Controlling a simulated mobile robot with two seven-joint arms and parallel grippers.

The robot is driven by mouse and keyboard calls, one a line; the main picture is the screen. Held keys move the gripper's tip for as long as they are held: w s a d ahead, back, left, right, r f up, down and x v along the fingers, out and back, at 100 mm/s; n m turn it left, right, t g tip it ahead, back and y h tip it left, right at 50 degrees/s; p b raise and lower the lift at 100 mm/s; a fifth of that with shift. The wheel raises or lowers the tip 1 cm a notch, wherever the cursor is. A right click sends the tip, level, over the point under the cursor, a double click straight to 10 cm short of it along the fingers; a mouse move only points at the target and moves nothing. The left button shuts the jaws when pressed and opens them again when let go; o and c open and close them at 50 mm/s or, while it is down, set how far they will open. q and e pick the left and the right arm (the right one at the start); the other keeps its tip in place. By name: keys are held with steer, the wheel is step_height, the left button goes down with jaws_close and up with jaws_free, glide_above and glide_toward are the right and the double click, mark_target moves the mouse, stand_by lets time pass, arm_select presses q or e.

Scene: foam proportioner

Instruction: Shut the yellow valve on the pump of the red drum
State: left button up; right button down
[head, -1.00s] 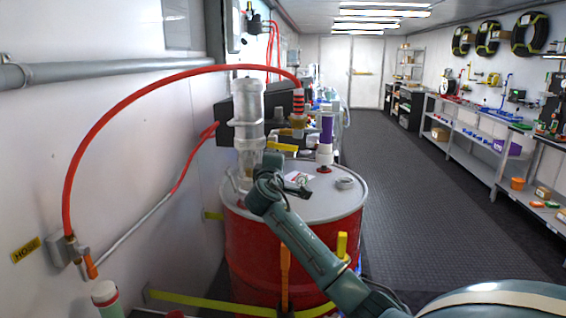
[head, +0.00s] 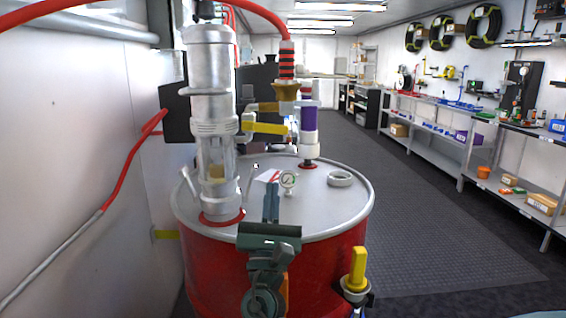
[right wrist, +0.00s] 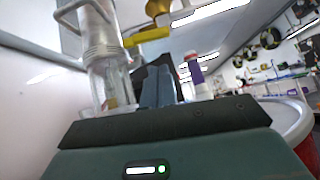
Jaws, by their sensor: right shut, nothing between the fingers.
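The red drum (head: 215,275) stands ahead with a grey lid (head: 330,208). A silver and clear pump (head: 212,100) rises from the lid's left side. The yellow valve handle (head: 265,128) sticks out roughly level to the right of the pump, beside a brass fitting with a red hose. It also shows in the right wrist view (right wrist: 150,37). My right gripper (head: 271,192) is shut and empty, pointing up in front of the lid, below the yellow handle and apart from it. Its fingers (right wrist: 158,88) also show in the wrist view. My left gripper is not in view.
Another yellow handle (head: 357,268) is at the drum's front right. A wall is close on the left; the floor (head: 420,220) on the right is clear.

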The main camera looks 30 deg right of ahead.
mark_target(265, 128)
steer(key=shift+r, duration=0.25)
arm_select(q)
steer(key=p, duration=0.1)
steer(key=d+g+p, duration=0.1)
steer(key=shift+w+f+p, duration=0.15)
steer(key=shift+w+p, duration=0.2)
steer(key=shift+p, duration=0.05)
arm_select(e)
steer(key=x, duration=0.9)
steer(key=shift+d+r, duration=0.15)
steer(key=shift+r, duration=0.05)
steer(key=shift+w, duration=0.15)
